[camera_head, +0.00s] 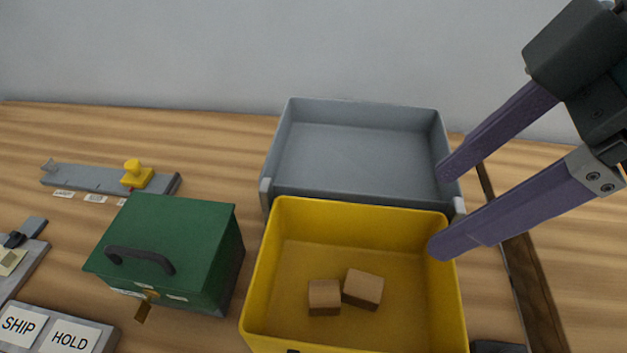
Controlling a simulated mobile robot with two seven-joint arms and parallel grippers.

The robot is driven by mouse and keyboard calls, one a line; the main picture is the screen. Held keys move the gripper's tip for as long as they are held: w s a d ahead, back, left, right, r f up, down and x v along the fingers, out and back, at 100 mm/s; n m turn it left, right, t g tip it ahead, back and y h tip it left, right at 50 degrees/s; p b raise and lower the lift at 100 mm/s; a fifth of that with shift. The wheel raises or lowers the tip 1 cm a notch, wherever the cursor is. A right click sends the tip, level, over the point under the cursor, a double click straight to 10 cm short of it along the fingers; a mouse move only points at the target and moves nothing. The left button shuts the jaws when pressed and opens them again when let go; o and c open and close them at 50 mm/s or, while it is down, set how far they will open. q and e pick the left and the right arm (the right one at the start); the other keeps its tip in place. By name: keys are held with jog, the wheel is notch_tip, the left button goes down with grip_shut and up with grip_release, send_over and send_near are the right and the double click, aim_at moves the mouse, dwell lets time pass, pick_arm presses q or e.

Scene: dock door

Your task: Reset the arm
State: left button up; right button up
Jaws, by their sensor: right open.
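My right gripper (441,212) comes in from the upper right with its two purple fingers spread wide apart. It is open and nothing is between the fingers. Its lower fingertip overlaps the right rim of the yellow bin (258,290) in the picture, and its upper fingertip is near the right wall of the grey tray (350,150). I cannot tell whether the fingers touch either one. Two brown blocks (324,297) (363,289) lie side by side in the yellow bin. My left gripper is not in view.
A green box (165,240) with a dark handle stands left of the yellow bin. A grey rail with a yellow knob (136,174) lies behind it. SHIP and HOLD labels (50,332) are at the lower left. A dark strip (535,290) runs along the right. The back wall is plain.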

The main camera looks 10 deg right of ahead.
jog(key=s+a+f+m+t+p, duration=0.1)
jog(key=s+a+m+t+p, duration=0.1)
jog(key=a+m+p, duration=0.15)
jog(key=s+d+f+m+h, duration=0.3)
jog(key=s+d+m+h, duration=0.1)
jog(key=s+d+m, duration=0.35)
notch_tip(320, 180, up, 38)
jog(key=d+p, duration=0.1)
jog(key=p, duration=3.7)
jog(key=shift+s+f+g+p, duration=0.15)
jog(key=shift+s+g+p, duration=0.15)
jog(key=shift+p, duration=0.1)
